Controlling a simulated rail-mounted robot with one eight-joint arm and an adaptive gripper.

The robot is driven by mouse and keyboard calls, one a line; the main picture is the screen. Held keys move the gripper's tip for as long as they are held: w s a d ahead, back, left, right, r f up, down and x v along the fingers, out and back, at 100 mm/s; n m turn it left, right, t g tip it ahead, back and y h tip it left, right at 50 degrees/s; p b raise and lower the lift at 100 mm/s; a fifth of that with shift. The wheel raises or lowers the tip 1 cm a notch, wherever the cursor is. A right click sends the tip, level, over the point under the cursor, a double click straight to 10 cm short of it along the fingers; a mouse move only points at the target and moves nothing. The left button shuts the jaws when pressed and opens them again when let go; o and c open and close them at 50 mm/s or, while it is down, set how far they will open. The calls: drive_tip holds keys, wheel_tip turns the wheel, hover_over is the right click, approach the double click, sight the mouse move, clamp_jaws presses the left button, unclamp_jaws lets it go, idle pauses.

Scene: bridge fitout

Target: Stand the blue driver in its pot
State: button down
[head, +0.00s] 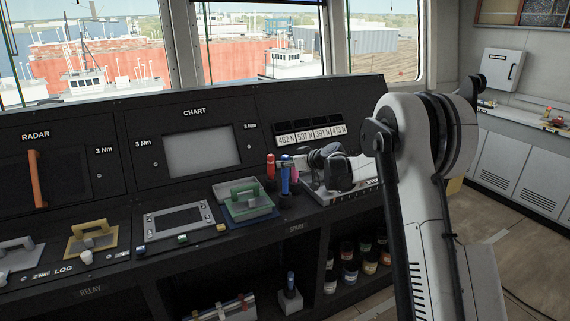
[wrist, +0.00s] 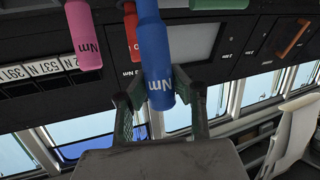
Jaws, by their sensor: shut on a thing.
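The blue driver (head: 285,178) stands about upright above the right part of the console. In the wrist view the blue driver (wrist: 154,45), marked "Nm", lies between the two fingers of my gripper (wrist: 157,88). My gripper (head: 300,163) reaches it from the right and is shut on it.
A green-handled tray (head: 247,207) sits left of the pot. The sloping console face rises behind.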

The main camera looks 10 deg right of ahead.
sight(288, 174)
drive_tip(key=shift+f+b, duration=1.8)
drive_tip(key=shift+f, duration=0.85)
drive_tip(key=c, duration=1.5)
unclamp_jaws()
drive_tip(key=shift+o, duration=0.2)
drive_tip(key=v, duration=1.2)
